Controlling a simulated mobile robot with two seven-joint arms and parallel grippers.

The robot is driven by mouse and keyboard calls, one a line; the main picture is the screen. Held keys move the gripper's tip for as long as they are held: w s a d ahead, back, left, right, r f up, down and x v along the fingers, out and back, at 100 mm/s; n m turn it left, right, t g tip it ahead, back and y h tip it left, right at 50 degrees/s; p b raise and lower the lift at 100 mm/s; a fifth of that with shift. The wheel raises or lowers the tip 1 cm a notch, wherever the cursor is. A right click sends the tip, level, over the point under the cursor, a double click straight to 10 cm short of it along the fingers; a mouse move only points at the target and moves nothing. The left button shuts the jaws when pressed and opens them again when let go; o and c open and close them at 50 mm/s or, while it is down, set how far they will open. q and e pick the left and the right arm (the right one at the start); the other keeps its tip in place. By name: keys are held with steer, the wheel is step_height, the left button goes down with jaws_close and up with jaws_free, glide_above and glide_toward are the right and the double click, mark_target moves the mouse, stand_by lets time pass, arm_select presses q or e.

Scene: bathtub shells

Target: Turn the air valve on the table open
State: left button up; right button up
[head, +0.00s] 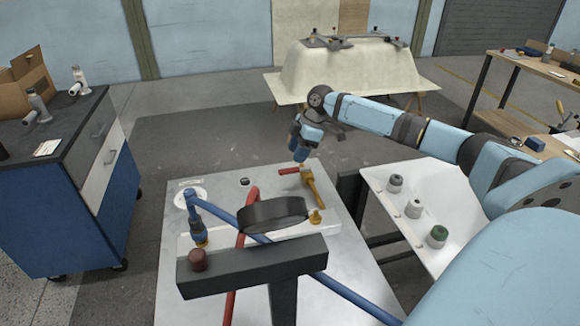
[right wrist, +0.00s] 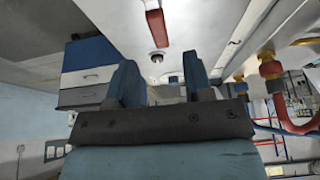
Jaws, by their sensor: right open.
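The air valve shows in the head view as a brass body (head: 309,184) with a short red lever (head: 289,170) pointing left, near the far edge of the white table. My right gripper (head: 300,153) hangs just beyond the lever in the head view, with blue fingers pointing down. In the right wrist view, my right gripper (right wrist: 160,75) is open with nothing between its fingers. The red lever (right wrist: 156,27) shows past the fingertips there, apart from them. My left gripper is not in view.
Red and blue hoses (head: 232,215) cross the white table (head: 180,285). A blue cabinet (head: 50,220) is left; a side table with pots (head: 385,215) is right. A pale tub shell (head: 345,72) stands behind.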

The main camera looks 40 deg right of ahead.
mark_target(288, 169)
steer(key=x, duration=0.5)
steer(key=shift+w+a+f, duration=0.1)
steer(key=shift+f, duration=0.25)
jaws_close()
